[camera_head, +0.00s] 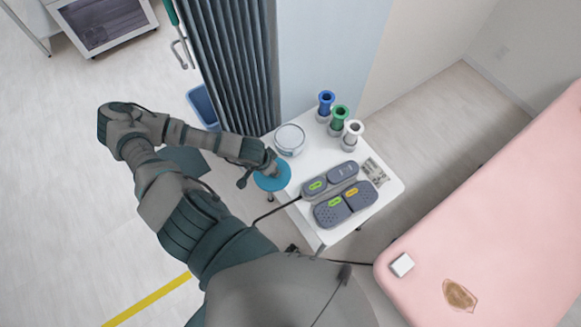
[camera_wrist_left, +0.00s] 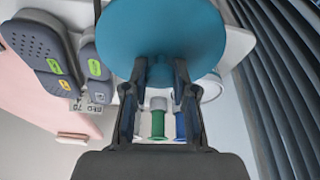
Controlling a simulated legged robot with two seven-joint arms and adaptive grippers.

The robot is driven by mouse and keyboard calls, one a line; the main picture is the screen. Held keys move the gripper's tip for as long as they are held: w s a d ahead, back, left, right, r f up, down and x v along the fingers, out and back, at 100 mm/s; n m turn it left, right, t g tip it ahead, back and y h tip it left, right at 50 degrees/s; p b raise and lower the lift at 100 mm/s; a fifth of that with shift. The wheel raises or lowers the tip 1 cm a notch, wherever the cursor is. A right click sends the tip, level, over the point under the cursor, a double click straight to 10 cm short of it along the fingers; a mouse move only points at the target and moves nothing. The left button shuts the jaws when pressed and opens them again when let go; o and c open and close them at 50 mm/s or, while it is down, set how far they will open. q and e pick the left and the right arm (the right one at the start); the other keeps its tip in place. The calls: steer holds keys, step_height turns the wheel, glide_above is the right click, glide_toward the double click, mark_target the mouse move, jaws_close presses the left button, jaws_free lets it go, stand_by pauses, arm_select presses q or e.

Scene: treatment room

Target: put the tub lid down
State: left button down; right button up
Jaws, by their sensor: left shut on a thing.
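The blue round tub lid (camera_head: 272,180) is held over the left edge of the small white table. In the left wrist view the lid (camera_wrist_left: 165,35) fills the top middle, between and beyond the fingertips. My left gripper (camera_head: 268,165) is shut on the lid; its fingers also show in the left wrist view (camera_wrist_left: 160,78). The clear tub (camera_head: 290,138) stands open on the table, just above and right of the lid in the head view. Whether the lid touches the table is hard to tell. My right gripper is not in view.
A dark pleated curtain (camera_head: 235,60) hangs behind the table. A pink couch (camera_head: 500,220) is at the right.

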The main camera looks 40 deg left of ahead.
arm_select(q)
steer(key=s+d+r+m+h+p, duration=0.1)
steer(key=s+d+m, duration=0.15)
steer(key=d, duration=0.45)
steer(key=s+d+r+m+h, duration=0.15)
steer(key=d+m, duration=0.25)
steer(key=d, duration=0.4)
steer(key=w+a+f+b, duration=0.5)
steer(key=w+a, duration=0.5)
steer(key=w, duration=0.2)
steer(key=shift+w+f+g+y, duration=0.2)
steer(key=shift+w+g+y, duration=0.05)
steer(key=shift+g+y, duration=0.2)
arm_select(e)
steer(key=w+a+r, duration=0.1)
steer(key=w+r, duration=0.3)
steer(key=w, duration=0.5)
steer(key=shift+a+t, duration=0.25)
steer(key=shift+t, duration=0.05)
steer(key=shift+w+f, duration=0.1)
arm_select(q)
steer(key=shift+f+b, duration=0.3)
steer(key=shift+b, duration=0.35)
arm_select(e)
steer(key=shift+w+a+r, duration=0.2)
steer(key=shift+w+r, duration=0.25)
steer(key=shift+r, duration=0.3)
